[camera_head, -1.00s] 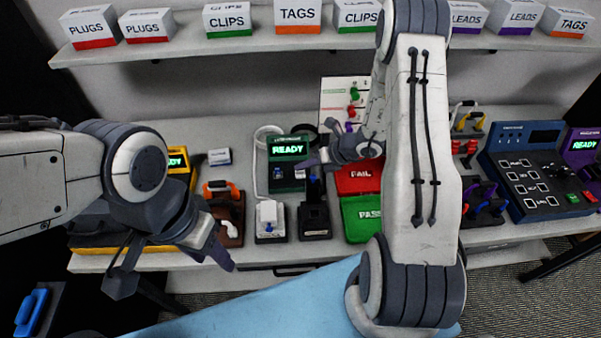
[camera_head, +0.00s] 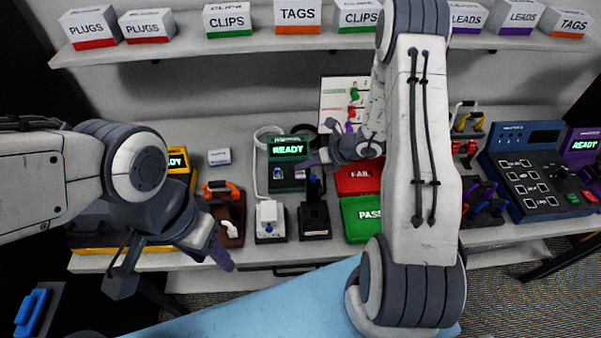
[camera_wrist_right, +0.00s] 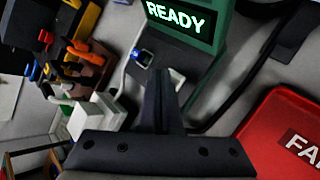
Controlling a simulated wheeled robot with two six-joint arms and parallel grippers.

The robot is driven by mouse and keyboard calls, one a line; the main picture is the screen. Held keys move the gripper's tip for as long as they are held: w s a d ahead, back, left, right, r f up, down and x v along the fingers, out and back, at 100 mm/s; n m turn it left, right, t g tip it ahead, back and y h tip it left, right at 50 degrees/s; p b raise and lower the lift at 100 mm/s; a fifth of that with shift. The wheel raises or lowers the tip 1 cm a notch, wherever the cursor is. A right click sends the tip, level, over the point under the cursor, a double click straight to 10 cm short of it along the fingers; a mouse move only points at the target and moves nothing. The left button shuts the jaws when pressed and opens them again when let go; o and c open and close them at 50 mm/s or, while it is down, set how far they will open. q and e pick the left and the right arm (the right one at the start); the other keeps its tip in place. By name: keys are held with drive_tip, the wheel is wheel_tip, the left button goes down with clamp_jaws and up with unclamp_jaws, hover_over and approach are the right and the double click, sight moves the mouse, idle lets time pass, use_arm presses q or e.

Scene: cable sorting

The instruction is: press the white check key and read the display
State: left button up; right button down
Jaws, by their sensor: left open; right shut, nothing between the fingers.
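The green tester (camera_head: 289,163) stands on the bench, left of the red bin, and its lit display (camera_head: 287,148) reads READY in green. The display also shows in the right wrist view (camera_wrist_right: 175,18). A blue socket (camera_wrist_right: 143,57) sits on the tester's dark face. My left gripper (camera_head: 172,270) is open and empty, in front of the bench.
A red FAIL bin (camera_head: 358,180) and green PASS bin (camera_head: 362,218) stand right of the tester. A white plug block (camera_head: 270,220) and black fixture (camera_head: 314,220) stand before it. A blue keypad unit (camera_head: 535,180) is at the right. Labelled boxes line the shelf (camera_head: 180,48).

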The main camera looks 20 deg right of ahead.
sight(304, 175)
drive_tip(key=shift+f, duration=0.1)
idle(0.3)
drive_tip(key=shift+f+b, duration=0.3)
drive_tip(key=shift+b, duration=0.15)
drive_tip(key=shift+f+b, duration=0.4)
drive_tip(key=shift+b, duration=0.05)
idle(0.4)
drive_tip(key=shift+r, duration=0.1)
drive_tip(key=shift+r+p, duration=0.65)
drive_tip(key=shift+r, duration=0.1)
wheel_tip(304, 175, up, 5)
drive_tip(key=p, duration=0.4)
